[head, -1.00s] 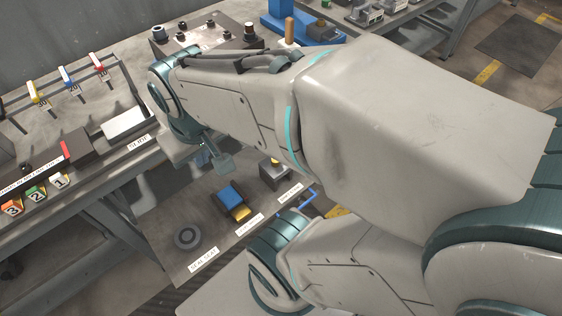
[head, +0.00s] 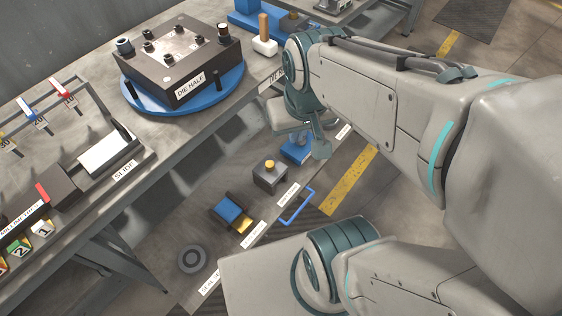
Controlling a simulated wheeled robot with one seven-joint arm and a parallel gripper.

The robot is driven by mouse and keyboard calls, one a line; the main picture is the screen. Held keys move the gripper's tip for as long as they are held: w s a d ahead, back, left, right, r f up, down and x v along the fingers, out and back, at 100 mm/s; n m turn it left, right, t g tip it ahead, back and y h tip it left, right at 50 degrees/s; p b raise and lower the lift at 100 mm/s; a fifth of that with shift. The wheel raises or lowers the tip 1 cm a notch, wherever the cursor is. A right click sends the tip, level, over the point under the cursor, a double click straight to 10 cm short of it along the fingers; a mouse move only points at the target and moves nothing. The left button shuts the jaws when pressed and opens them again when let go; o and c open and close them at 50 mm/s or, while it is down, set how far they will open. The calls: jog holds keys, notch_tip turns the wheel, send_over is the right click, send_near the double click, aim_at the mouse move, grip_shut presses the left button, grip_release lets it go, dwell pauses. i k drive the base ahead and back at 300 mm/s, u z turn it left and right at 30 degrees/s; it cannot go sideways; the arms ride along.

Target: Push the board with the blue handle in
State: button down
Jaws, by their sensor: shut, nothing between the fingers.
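The board (head: 215,225) is a grey drawer-like shelf sticking out below the bench. Its blue handle (head: 298,207) is a bent bar on the front edge, at the middle of the head view. My gripper (head: 321,150) is shut and empty, pointing down above the far right part of the board. It is up and to the right of the handle in the picture and appears apart from it. My arm hides part of the board's far right end.
On the board are a dark ring (head: 192,259), a blue and yellow block (head: 231,213), a grey block with a yellow knob (head: 270,175) and a blue part (head: 297,150). A die half (head: 178,85) stands on the bench above.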

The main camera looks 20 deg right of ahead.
aim_at(263, 196)
jog(key=z, duration=0.9)
jog(key=k, duration=0.75)
jog(key=u, duration=0.75)
jog(key=i, duration=0.5)
